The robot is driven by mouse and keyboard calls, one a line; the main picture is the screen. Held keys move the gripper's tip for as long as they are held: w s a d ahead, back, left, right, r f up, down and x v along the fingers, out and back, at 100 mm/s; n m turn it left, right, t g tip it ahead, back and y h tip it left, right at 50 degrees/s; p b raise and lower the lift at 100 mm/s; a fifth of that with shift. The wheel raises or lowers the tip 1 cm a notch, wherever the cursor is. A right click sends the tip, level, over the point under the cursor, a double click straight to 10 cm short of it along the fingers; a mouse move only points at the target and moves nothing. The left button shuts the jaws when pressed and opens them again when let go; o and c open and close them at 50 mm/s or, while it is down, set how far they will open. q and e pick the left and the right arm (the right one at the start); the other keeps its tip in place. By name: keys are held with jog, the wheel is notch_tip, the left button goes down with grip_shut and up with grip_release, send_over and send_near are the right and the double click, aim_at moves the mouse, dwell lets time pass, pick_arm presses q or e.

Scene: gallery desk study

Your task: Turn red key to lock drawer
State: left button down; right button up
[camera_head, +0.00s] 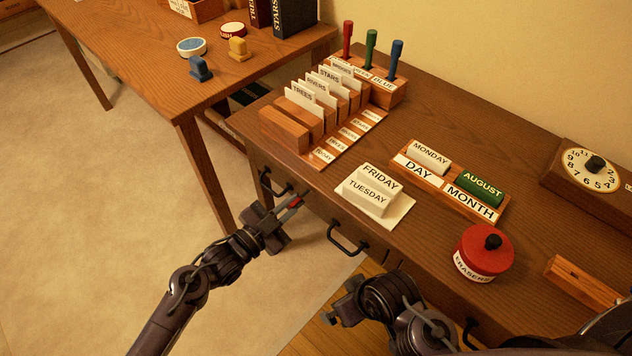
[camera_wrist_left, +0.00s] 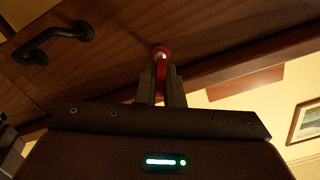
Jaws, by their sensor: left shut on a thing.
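The red key (camera_head: 296,201) is at the front of the desk, by the drawer front near its left end. My left gripper (camera_head: 289,210) is shut on it. In the left wrist view the round red key head (camera_wrist_left: 160,53) shows at the tips of my left gripper (camera_wrist_left: 161,72), against the wooden front. The key's shaft and the lock are hidden, so I cannot tell how far it is turned. A drawer with a black handle (camera_head: 270,184) is beside the gripper. My right gripper (camera_head: 342,306) hangs low before the desk, its fingers unclear.
More black handles are on the desk front, one at the middle (camera_head: 347,241). On the desk (camera_head: 440,102) stand a card rack (camera_head: 292,131), a white block stand (camera_head: 401,213), a red erasers pot (camera_head: 483,258) and a clock (camera_head: 591,170). A second table (camera_head: 137,62) is behind left.

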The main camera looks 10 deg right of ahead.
pick_arm(q)
jog(key=shift+d+r, duration=0.1)
jog(key=shift+r+n+p, duration=0.1)
jog(key=shift+n+p, duration=0.6)
jog(key=shift+n, duration=0.8)
jog(key=shift+p, duration=0.3)
